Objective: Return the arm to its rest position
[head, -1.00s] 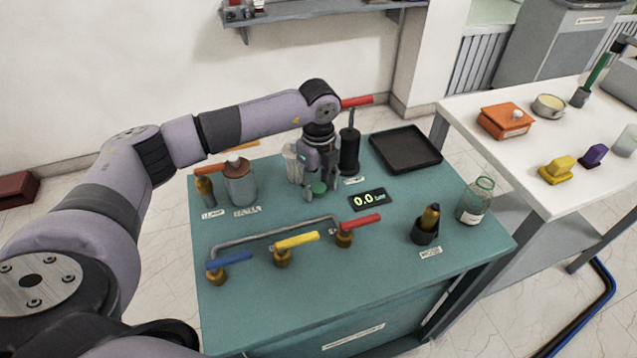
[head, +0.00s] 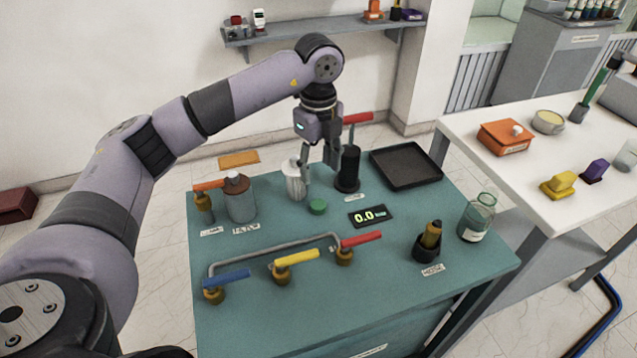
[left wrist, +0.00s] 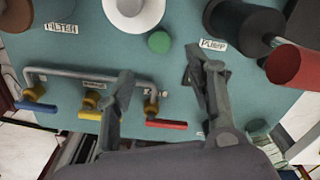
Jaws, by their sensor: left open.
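My left gripper (head: 321,172) hangs fingers down above the back of the teal bench (head: 290,325). It is open and holds nothing. In the head view its fingers show between a white ribbed cylinder (head: 294,180) and the black pump (head: 347,170). A small green round piece (head: 317,207) lies on the bench just in front of it, apart from the fingers. In the left wrist view the open fingers (left wrist: 165,85) spread over the bench, and the green piece (left wrist: 159,42) shows beyond them. My right gripper does not show.
A pipe (head: 270,244) with blue, yellow and red valve handles stands at the front left. A grey filter can (head: 240,200), a black tray (head: 406,157), a gauge display (head: 370,216) and a glass jar (head: 477,218) stand around. A shelf (head: 320,25) hangs on the wall.

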